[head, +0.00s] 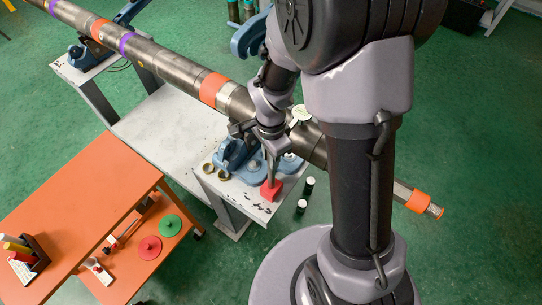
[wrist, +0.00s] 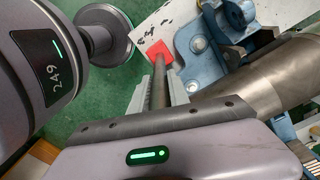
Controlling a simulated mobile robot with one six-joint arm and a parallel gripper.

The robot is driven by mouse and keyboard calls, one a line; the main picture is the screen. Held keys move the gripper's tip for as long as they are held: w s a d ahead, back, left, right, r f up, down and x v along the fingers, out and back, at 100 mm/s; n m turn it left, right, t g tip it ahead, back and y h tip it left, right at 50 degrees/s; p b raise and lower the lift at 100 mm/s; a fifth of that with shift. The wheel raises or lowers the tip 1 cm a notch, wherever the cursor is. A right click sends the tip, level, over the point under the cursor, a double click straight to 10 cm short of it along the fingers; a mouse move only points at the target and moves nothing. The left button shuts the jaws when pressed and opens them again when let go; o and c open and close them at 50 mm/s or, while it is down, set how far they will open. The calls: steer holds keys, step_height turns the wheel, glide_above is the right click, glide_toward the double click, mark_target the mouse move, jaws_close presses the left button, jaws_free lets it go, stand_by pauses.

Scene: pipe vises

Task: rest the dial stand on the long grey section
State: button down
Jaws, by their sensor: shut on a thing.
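The dial stand has a red block base (head: 270,190), an upright grey rod and a pale round dial (head: 302,113) near the top. My gripper (head: 270,146) is shut on the rod, largely hidden by my arm in the head view. In the wrist view the rod (wrist: 159,85) runs between the two fingers down to the red base (wrist: 162,52). The base shows over the near end of the white bench; I cannot tell whether it touches. The long grey pipe (head: 168,65) runs diagonally behind, with orange and purple bands. It shows close right of my gripper in the wrist view (wrist: 255,80).
Blue vises (head: 232,153) hold the pipe on the white bench (head: 165,125). Small brass rings (head: 224,175) lie by the near vise. Black cylinders (head: 302,206) stand on the green floor. An orange cart (head: 75,215) at lower left carries bottles and discs.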

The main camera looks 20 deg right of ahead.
steer(key=shift+f+b, duration=0.35)
stand_by(0.5)
steer(key=c, duration=1.2)
jaws_free()
steer(key=shift+o, duration=0.2)
steer(key=shift+r+p, duration=2.5)
steer(key=shift+r, duration=1)
